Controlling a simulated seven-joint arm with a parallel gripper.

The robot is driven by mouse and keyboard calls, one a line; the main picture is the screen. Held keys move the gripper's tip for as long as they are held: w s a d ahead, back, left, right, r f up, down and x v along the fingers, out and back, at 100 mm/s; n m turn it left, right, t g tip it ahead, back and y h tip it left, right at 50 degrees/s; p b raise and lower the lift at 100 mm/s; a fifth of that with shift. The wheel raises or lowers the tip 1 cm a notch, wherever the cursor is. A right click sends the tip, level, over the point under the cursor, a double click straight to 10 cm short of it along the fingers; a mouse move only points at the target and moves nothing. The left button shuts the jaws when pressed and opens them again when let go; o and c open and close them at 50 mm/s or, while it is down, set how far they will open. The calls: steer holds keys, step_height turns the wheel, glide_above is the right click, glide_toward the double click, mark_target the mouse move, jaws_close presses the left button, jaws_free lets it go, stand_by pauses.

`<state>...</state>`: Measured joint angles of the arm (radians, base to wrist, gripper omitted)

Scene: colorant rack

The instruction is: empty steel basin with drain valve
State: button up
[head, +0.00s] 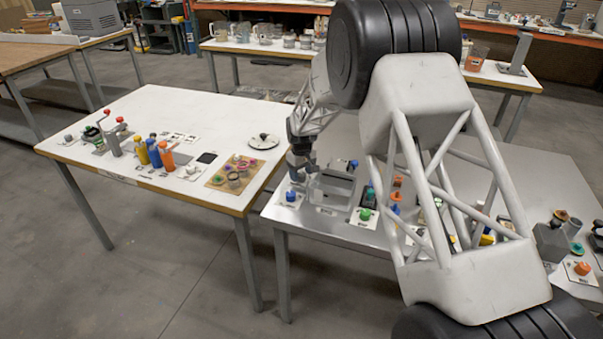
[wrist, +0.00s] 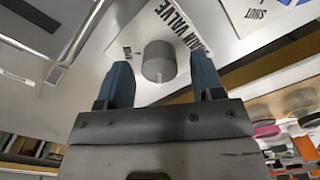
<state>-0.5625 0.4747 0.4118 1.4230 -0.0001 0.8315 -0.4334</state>
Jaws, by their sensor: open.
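A grey cylindrical knob (wrist: 158,61) stands on a white plate marked "DRAIN VALVE" (wrist: 181,32) in the wrist view. My gripper (wrist: 160,68) is open, with one blue finger on each side of the knob in the picture; gaps show on both sides. I cannot tell how far the fingertips are above the plate. In the head view my gripper (head: 299,174) is low at the left edge of the steel table, beside the steel basin (head: 330,190). The basin's inside is not clear. The grey knob cannot be made out in the head view.
Bottles and coloured knobs (head: 368,200) stand right of the basin. The white table (head: 190,110) at left holds bottles and a board of small pots (head: 234,174). My arm hides part of the steel table.

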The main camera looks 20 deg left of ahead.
mark_target(302, 174)
steer(key=shift+r, duration=3.9)
steer(key=shift+d+r, duration=0.25)
steer(key=s+d+r+m, duration=0.2)
steer(key=s+d+r, duration=0.45)
steer(key=d, duration=0.45)
steer(key=s+d+r+m+t, duration=0.1)
steer(key=s+d+r+m, duration=0.1)
steer(key=s+d+r, duration=0.55)
steer(key=s+d+r+m, duration=0.2)
steer(key=s+d+r, duration=0.2)
steer(key=d+r, duration=0.7)
steer(key=s+d+f+m, duration=0.1)
steer(key=s+d+m, duration=0.1)
steer(key=s+d, duration=0.5)
steer(key=s+d+f+m+t, duration=0.1)
steer(key=s+d, duration=0.5)
steer(key=s, duration=0.8)
steer(key=s+d+f+m, duration=0.1)
steer(key=s+d+m, duration=0.1)
steer(key=s+d, duration=0.5)
steer(key=s, duration=0.4)
steer(key=shift+d+f+m+t, duration=0.15)
steer(key=shift+d+m+t, duration=0.15)
